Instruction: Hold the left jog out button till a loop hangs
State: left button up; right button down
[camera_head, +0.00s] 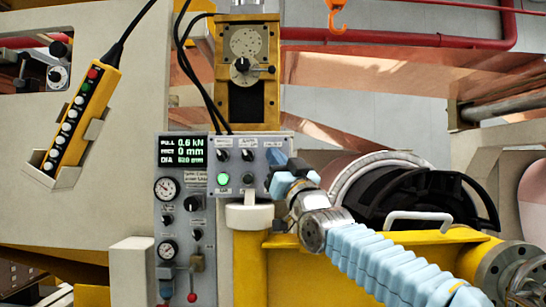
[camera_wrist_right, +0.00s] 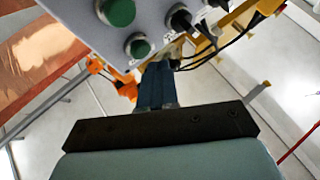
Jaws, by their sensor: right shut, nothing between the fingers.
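The grey control panel (camera_head: 262,150) is mid-picture in the head view, with a lit green button (camera_head: 223,179), a dark button (camera_head: 248,178) and black knobs (camera_head: 247,155). Its labels are too small to read, so I cannot tell which is jog out. My right gripper (camera_head: 277,180) is shut and empty at the panel's right edge, hiding part of it. In the right wrist view its blue fingers (camera_wrist_right: 157,70) are just below a green button (camera_wrist_right: 138,46); contact cannot be told. The copper foil (camera_head: 400,75) spans behind, with no clear hanging loop. My left gripper is out of view.
The display (camera_head: 182,150) reads 0.6 kN and 0 mm. A yellow pendant (camera_head: 80,115) hangs at left. A yellow column (camera_head: 247,95) stands above the panel. A dark curved guard (camera_head: 420,190) and yellow beam (camera_head: 440,240) lie right of it, near my right arm.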

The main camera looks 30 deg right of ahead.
jog(key=shift+w, duration=0.15)
jog(key=shift+w+d, duration=0.2)
jog(key=shift+d, duration=0.05)
jog(key=shift+w+d+p, duration=0.2)
jog(key=shift+w+p, duration=0.2)
dwell(0.8)
dwell(1.8)
jog(key=shift+s+a+b, duration=0.45)
jog(key=shift+s+b, duration=0.25)
jog(key=shift+b, duration=0.15)
